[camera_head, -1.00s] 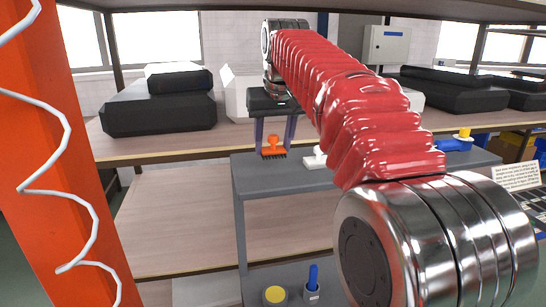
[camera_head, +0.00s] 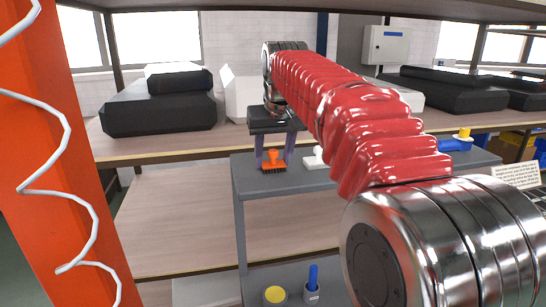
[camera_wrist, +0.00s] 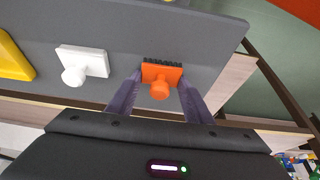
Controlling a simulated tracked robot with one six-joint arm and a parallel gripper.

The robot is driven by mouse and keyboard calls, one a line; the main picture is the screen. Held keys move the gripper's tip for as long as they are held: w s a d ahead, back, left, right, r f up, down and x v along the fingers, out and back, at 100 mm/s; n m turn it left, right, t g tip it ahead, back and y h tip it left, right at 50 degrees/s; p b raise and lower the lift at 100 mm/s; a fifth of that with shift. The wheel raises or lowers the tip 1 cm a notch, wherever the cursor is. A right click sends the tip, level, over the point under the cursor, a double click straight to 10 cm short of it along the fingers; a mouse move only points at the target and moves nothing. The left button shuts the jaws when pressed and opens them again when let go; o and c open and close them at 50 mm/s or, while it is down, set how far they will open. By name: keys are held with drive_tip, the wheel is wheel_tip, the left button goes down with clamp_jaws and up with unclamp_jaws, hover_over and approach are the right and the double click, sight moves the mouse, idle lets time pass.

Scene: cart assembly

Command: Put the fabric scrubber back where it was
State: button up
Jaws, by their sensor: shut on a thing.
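An orange brush with black bristles (camera_head: 272,160), which I take as the fabric scrubber, is between the fingers of my gripper (camera_head: 274,164). My gripper is shut on it, one finger at each side. The brush is upright, bristles down, at the left end of the grey cart top (camera_head: 360,179). I cannot tell whether the bristles touch the surface. In the wrist view the brush (camera_wrist: 160,88) shows its orange block and round knob, with the cart top (camera_wrist: 200,38) around it.
A white knobbed tool (camera_head: 314,161) stands just right of the brush. A yellow piece (camera_wrist: 13,58) lies beyond it in the wrist view. A blue and yellow item (camera_head: 458,143) is at the cart's right end. Black cases (camera_head: 160,108) rest on the shelf behind.

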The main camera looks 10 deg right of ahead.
drive_tip(key=shift+f, duration=0.1)
drive_tip(key=o, duration=1.1)
drive_tip(key=v, duration=1.2)
drive_tip(key=shift+s, duration=0.1)
